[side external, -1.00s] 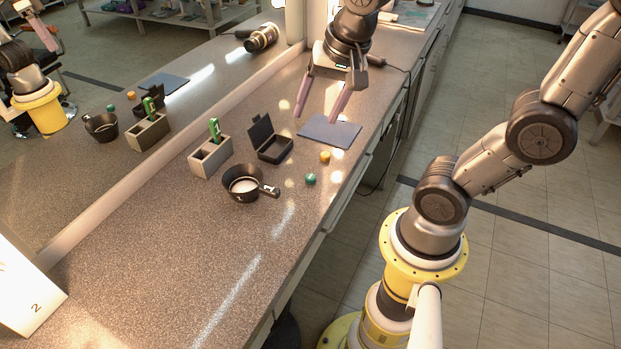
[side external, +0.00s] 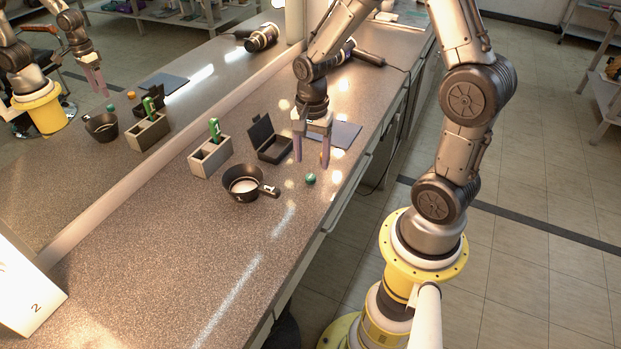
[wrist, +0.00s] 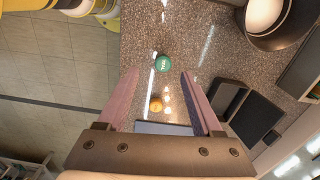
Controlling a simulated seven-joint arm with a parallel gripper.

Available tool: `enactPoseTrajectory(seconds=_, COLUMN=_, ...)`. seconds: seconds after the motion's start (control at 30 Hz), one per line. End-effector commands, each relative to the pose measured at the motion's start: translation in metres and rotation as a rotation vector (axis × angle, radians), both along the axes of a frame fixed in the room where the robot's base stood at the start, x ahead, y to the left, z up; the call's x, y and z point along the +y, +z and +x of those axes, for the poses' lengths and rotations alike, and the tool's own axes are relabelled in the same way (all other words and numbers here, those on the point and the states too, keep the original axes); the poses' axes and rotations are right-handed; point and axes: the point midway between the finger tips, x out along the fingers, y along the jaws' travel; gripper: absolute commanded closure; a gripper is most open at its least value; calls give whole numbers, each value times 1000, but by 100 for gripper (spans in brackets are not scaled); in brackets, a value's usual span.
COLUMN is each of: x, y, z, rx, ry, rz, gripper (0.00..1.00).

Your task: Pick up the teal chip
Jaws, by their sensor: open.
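The teal chip (side external: 310,179) lies on the speckled counter, right of the black pan, in the side view. It also shows in the wrist view (wrist: 163,63), ahead of the fingertips, with pale lettering on its top. My gripper (side external: 311,161) points down above the counter, a little behind the chip in the side view. Its two pinkish fingers are apart with nothing held. In the wrist view my gripper (wrist: 157,74) has the chip near the line between its tips. A yellow-orange chip (wrist: 155,104) lies between the fingers in that view; in the side view a finger mostly hides it.
A black pan (side external: 236,190) with a handle stands left of the teal chip. An open black box (side external: 273,149), a grey two-slot holder (side external: 209,160) with a green item (side external: 214,129) and a blue-grey mat (side external: 346,134) are near. A mirror runs along the left.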

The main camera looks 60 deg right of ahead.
Motion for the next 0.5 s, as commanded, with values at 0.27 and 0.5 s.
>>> enactPoseTrajectory(seconds=0.27, x=0, y=-22, z=2, rx=4, ry=0, rz=1, gripper=33)
enactPoseTrajectory(seconds=0.5, x=-2, y=-54, z=5, rx=2, ry=0, rz=1, gripper=33)
